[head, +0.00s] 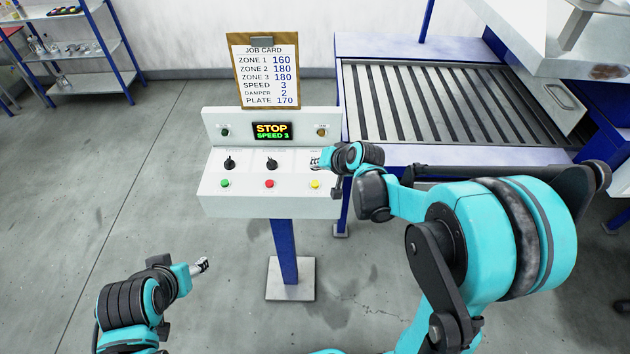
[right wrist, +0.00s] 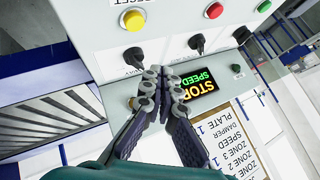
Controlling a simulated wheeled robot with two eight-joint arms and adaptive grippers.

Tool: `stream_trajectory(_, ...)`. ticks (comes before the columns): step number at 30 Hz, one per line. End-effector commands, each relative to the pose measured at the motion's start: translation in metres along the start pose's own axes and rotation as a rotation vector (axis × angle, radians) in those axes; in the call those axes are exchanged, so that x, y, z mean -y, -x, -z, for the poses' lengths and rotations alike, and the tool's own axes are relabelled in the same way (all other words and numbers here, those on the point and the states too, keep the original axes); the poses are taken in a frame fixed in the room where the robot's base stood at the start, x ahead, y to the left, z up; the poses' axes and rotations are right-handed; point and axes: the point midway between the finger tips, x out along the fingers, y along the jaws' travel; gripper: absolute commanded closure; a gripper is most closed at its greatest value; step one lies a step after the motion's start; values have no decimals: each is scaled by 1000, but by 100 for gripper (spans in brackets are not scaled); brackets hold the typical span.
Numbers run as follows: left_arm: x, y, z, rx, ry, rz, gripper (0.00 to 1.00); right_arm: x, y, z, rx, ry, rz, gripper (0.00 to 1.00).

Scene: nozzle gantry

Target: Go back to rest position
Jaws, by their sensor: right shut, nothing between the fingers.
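My right gripper (head: 318,161) is over the right end of the control panel (head: 214,194) and hides the right knob in the head view. In the right wrist view its fingers (right wrist: 163,74) are together and empty, in front of the panel near the right knob (right wrist: 134,57). I cannot tell whether they touch it. My left gripper (head: 201,266) is low at the left, above the floor and apart from the panel. It is too small to tell whether it is open.
The panel has a display (head: 272,131) reading STOP, SPEED 3, with green (head: 225,183), red (head: 270,184) and yellow (head: 315,184) buttons. A job card (head: 238,75) stands above. A slatted conveyor (head: 380,100) lies right; a shelf (head: 90,85) stands far left. Floor in front is clear.

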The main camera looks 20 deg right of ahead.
Motion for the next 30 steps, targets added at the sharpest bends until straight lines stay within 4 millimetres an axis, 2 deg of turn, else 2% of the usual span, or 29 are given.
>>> stream_trajectory(20, 0, -2, -2, 0, 0, 0, 44, 0, 2, -3, 1, 8, -4, 100)
stream_trajectory(23, 0, -10, -7, 0, 0, 0, 44, -1, 13, -15, 7, 40, -20, 100)
stream_trajectory(25, 0, -18, -13, 0, 0, 0, 44, -2, 26, -30, 15, 81, -41, 100)
stream_trajectory(30, 0, -42, -30, 0, 0, 0, 44, -16, 65, -82, 36, 214, -112, 100)
